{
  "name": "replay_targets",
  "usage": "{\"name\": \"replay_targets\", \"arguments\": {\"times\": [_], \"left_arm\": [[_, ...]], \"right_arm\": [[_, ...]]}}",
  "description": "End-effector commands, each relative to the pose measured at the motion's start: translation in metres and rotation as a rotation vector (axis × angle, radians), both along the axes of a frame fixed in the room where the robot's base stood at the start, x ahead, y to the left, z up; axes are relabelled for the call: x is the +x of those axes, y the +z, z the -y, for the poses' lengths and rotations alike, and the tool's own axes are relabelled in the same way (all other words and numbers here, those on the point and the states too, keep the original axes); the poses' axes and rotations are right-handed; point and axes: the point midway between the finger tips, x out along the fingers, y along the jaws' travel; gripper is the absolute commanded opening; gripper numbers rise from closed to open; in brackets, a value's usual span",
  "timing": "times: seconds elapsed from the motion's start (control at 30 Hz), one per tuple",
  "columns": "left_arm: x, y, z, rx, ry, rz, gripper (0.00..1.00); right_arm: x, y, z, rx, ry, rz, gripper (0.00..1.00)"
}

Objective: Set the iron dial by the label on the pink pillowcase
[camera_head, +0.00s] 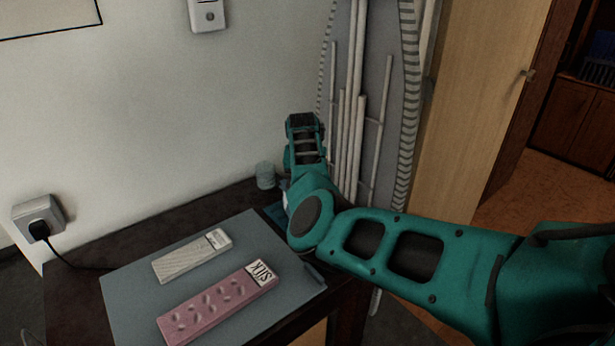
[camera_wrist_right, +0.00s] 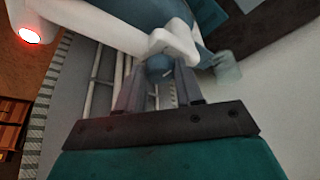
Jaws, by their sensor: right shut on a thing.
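The pink pillowcase (camera_head: 215,307) lies folded on the grey mat, its white label (camera_head: 261,273) at the upper right end; the label appears to read SILK. A white folded cloth (camera_head: 190,258) with a smaller label, too small to read, lies beside it. The iron, white and blue-grey (camera_wrist_right: 175,40), fills the top of the right wrist view; in the head view my right arm hides most of it. My right gripper (camera_wrist_right: 160,80) is shut on the iron's blue-grey dial (camera_wrist_right: 159,66). The dial's markings cannot be made out. My left gripper is not in view.
The grey mat (camera_head: 130,290) covers much of the dark table. A translucent cup (camera_head: 265,175) stands at the back by the wall. An ironing board (camera_head: 385,70) leans behind my arm. A plug sits in the wall socket (camera_head: 38,219). A red light (camera_wrist_right: 30,36) glows in the wrist view.

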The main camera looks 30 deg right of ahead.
Motion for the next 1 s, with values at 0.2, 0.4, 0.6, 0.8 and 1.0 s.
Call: {"name": "replay_targets", "arguments": {"times": [0.2, 0.4, 0.6, 0.8, 1.0], "left_arm": [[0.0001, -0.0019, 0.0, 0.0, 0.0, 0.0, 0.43], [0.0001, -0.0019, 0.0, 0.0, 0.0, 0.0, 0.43], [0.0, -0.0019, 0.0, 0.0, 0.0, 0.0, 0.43], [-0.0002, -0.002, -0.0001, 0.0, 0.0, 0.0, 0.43], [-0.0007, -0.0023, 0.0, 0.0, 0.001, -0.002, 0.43]], "right_arm": [[0.0006, -0.0002, -0.0001, -0.001, -0.086, 0.001, 0.06], [0.0006, -0.0001, -0.0002, 0.0, -0.094, 0.001, 0.06], [0.0006, -0.0001, -0.0002, 0.0, -0.093, 0.001, 0.44], [0.0006, -0.0001, -0.0003, -0.001, -0.092, 0.001, 0.62], [0.0005, -0.0001, -0.0005, 0.0, -0.091, 0.001, 0.62]]}}
